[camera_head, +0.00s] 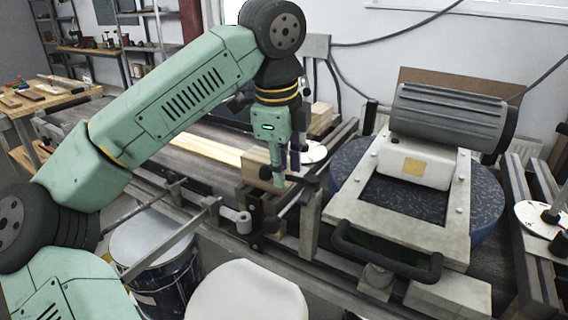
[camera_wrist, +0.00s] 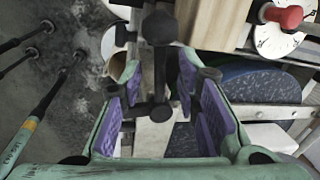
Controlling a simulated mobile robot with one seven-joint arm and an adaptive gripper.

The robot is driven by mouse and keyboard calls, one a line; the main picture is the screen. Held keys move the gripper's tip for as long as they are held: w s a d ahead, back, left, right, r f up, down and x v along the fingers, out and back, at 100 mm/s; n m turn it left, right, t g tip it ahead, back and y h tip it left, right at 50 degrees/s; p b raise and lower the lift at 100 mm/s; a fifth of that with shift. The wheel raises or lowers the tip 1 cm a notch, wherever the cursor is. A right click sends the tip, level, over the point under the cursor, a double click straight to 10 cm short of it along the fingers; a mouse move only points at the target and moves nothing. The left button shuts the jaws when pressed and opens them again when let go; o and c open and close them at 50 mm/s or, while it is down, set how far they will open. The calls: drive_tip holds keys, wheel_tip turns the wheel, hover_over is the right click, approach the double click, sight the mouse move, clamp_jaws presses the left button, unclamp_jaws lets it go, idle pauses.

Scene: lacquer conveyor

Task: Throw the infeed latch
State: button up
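The infeed latch seems to be the dark lever (camera_wrist: 160,75) with a round black knob, seen between my fingers in the wrist view. In the head view, a dark bar (camera_head: 293,200) at the conveyor's near rail, beside my fingertips, seems to be the same part. My gripper (camera_head: 284,178) points down over this rail. In the wrist view my gripper (camera_wrist: 165,115) has its purple-padded fingers spread wide, with visible gaps on both sides of the lever. I cannot tell whether a fingertip touches it. My fingers hide part of the latch in the head view.
Wooden boards (camera_head: 205,148) lie on the conveyor behind my gripper. A machine with a grey ribbed motor (camera_head: 450,118) stands at right. A red knob (camera_wrist: 290,17) on a white dial is near. Metal rails, a blue drum (camera_head: 165,285) and a white lid (camera_head: 245,292) stand in front.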

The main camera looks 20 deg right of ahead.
drive_tip(key=shift+c, duration=0.6)
clamp_jaws()
